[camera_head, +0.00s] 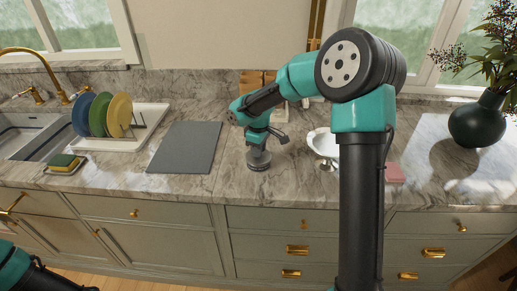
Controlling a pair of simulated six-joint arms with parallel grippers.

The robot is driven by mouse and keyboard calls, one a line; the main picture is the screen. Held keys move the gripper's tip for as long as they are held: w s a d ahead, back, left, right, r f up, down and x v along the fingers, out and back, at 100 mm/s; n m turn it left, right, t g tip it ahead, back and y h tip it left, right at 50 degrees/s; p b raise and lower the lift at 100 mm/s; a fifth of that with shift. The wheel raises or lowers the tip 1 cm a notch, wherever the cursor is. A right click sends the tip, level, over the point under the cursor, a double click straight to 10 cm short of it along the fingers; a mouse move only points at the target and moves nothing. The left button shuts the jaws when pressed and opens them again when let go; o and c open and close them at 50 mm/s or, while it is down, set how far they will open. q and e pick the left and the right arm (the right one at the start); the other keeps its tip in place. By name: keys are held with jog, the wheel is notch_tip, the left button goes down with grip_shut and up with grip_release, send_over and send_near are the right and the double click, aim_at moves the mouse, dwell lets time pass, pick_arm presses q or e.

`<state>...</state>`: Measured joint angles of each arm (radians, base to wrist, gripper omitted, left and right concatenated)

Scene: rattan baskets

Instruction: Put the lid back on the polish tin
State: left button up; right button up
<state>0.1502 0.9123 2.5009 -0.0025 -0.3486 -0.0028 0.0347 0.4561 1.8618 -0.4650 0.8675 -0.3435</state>
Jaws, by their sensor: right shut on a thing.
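My right gripper (258,146) points down over the counter, shut on the grey lid (258,155). The small round polish tin (259,167) is directly beneath it on the marble, right of the grey mat. Lid and tin look in line and touching or nearly so; at this size I cannot tell whether the lid is seated. The gripper hides part of the lid's top. Only part of my left arm shows in the bottom left corner; its gripper is out of view.
A white bowl (321,142) stands to the right, partly behind my right arm. A pink cloth (394,173) lies beyond the arm. The grey mat (186,147), dish rack (139,139) with plates, and sponge (64,162) are left. A dark vase (478,122) stands far right.

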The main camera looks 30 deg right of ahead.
dwell(0.8)
jog(key=o, duration=1)
jog(key=shift+o, duration=0.3)
jog(key=o, duration=0.4)
jog(key=shift+r, duration=0.1)
jog(key=shift+r, duration=3.4)
grip_shut()
